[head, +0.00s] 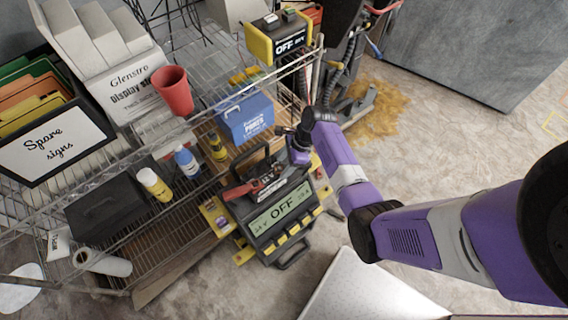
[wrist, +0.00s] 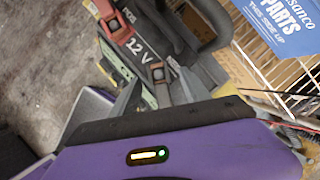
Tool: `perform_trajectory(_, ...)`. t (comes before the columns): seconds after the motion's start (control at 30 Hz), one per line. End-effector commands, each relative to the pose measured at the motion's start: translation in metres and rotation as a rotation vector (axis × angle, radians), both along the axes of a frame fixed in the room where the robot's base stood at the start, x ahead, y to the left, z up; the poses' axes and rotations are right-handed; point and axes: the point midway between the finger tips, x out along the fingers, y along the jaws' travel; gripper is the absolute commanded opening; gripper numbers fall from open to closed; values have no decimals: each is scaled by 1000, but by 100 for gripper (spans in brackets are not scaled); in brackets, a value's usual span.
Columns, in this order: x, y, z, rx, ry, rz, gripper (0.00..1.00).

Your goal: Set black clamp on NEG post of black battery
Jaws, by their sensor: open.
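The black battery (head: 258,167), with a tall handle, sits on top of a grey and yellow charger (head: 282,214) whose screen reads OFF. In the wrist view the battery's top (wrist: 147,50) reads 12 V, with POS printed near a red clamp-like piece (wrist: 112,22). The red piece (head: 241,190) also shows in the head view. A small reddish terminal block (wrist: 158,75) lies just beyond my fingertips; I cannot read a NEG mark. My gripper (wrist: 157,93) is open, its fingers apart near that block, with nothing clearly held. I cannot make out the black clamp.
A wire shelf rack (head: 190,115) stands left and behind, with a blue parts box (head: 246,117), several bottles, a red cup (head: 172,91) and a sign box (head: 55,140). A yellow device (head: 280,38) sits on its upper right end. Floor is open at the right.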

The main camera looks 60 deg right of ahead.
Motion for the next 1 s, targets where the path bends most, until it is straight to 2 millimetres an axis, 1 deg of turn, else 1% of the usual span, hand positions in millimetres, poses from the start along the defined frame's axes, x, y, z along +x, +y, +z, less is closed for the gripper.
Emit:
perform_trajectory(0.07, -1, -1, 3, -1, -1, 0, 54)
perform_trajectory(0.17, -3, -4, 12, -1, -1, -1, 54)
perform_trajectory(0.4, -14, -15, 48, -3, -3, -2, 54)
perform_trajectory(0.6, -20, -20, 68, -1, -1, -1, 54)
perform_trajectory(0.73, -21, -21, 72, -1, -1, -1, 54)
perform_trajectory(1.0, -21, -21, 72, -1, -1, 0, 54)
